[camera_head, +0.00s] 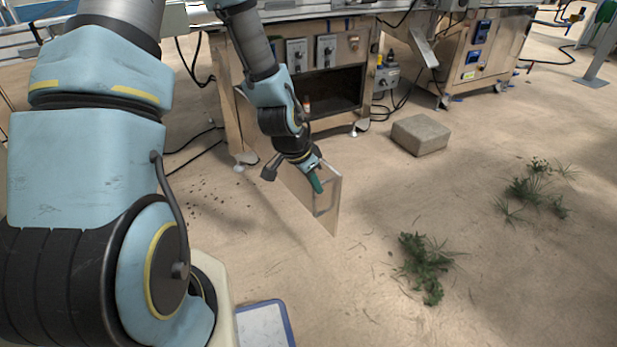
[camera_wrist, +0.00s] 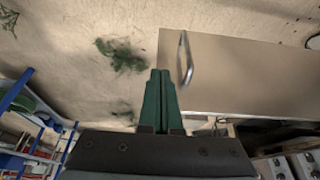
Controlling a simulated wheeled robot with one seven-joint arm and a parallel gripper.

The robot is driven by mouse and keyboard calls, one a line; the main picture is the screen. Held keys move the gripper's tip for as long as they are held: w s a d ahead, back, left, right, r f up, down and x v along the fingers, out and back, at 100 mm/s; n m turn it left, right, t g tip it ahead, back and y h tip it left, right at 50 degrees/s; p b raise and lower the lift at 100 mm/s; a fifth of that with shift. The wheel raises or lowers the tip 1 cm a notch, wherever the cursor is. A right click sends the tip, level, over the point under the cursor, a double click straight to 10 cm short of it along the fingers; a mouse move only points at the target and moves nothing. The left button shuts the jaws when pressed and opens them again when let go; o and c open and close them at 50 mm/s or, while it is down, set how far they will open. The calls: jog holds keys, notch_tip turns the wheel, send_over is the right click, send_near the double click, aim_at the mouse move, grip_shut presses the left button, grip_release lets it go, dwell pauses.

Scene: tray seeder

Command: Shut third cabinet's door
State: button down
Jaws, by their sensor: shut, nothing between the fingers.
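The cabinet door (camera_head: 331,222) stands swung open, jutting from the machine toward the front. The cabinet (camera_head: 340,90) behind it shows a dark open compartment. My gripper (camera_head: 317,184) is shut and empty, its green fingers close to the door's free end. In the wrist view the door panel (camera_wrist: 255,70) fills the upper right, with a metal loop handle (camera_wrist: 186,58) just right of my shut green fingertips (camera_wrist: 161,73). The handle is outside the fingers; whether they touch the door I cannot tell. My arm hides part of the door and cabinet in the head view.
A concrete block (camera_head: 420,134) lies on the floor right of the cabinet. Weeds (camera_head: 425,265) grow to the right of the door. Another machine section (camera_head: 485,50) stands at the back right. Cables lie around the machine's legs. Floor between door and block is clear.

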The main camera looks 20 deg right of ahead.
aim_at(331, 183)
jog(key=shift+w+d+f+b, duration=0.2)
jog(key=shift+d+f, duration=0.1)
jog(key=shift+d, duration=0.5)
jog(key=shift+w+d+f+b, duration=0.1)
jog(key=shift+w+d+f, duration=0.2)
jog(key=shift+d, duration=0.45)
jog(key=shift+w+d+f+b, duration=0.15)
jog(key=shift+d+f, duration=0.15)
jog(key=shift+d, duration=0.5)
jog(key=shift+d, duration=0.1)
